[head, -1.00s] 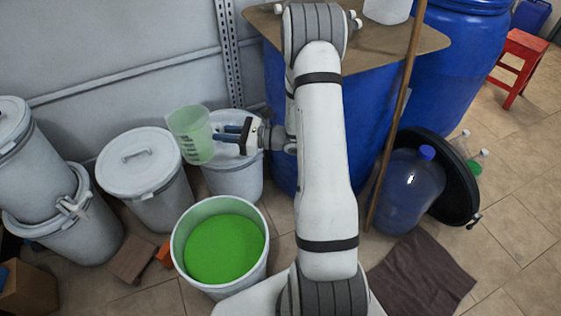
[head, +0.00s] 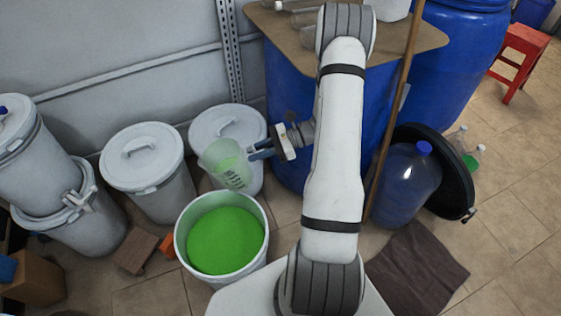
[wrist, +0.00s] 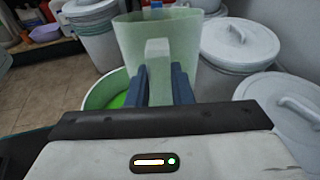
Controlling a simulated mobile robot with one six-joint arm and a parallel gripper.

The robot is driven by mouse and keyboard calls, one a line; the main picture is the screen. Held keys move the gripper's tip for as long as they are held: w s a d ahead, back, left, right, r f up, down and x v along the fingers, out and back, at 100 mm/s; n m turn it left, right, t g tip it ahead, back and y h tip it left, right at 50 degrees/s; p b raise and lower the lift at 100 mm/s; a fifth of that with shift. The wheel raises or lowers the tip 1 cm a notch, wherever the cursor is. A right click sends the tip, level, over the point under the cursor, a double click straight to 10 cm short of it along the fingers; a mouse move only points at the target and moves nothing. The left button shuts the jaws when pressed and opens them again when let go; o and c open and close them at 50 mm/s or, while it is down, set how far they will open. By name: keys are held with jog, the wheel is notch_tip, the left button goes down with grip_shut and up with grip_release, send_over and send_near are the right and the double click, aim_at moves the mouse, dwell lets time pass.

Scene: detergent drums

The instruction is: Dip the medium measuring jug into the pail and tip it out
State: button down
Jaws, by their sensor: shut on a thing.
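My gripper (head: 261,152) is shut on the handle of the measuring jug (head: 226,168), a translucent greenish jug with dark scale marks. It holds the jug above the far rim of the pail, tilted in the head view. Some green shows in or through the jug; I cannot tell how much liquid it holds. The jug (wrist: 184,42) and its handle between the blue fingers (wrist: 159,85) also show in the wrist view. The white pail (head: 180,252) stands open on the floor with bright green liquid (head: 226,240) inside. Its rim (wrist: 90,101) shows below and left of the jug in the wrist view.
Lidded grey drums (head: 143,165) stand left of and behind the pail. A blue barrel (head: 287,165) with a board (head: 300,38) on top stands behind my arm. A wooden pole (head: 385,140), a large bottle (head: 407,188) and a dark mat (head: 420,265) are at right.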

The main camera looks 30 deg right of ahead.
jog(key=s+d+f+n+g+h+p, duration=0.1)
jog(key=s+d+f+n+g, duration=0.15)
jog(key=s+d, duration=0.3)
jog(key=a+h, duration=0.1)
jog(key=a+f+h, duration=0.1)
jog(key=a+h, duration=0.1)
jog(key=a+f+g+h, duration=0.1)
jog(key=h, duration=0.1)
jog(key=shift+s+a+f, duration=0.1)
jog(key=shift+s+a, duration=0.2)
jog(key=shift+a, duration=0.1)
jog(key=shift+w, duration=0.1)
jog(key=shift+a+h+p, duration=0.5)
jog(key=shift+a+h, duration=0.55)
jog(key=shift+h, duration=0.15)
dwell(4.1)
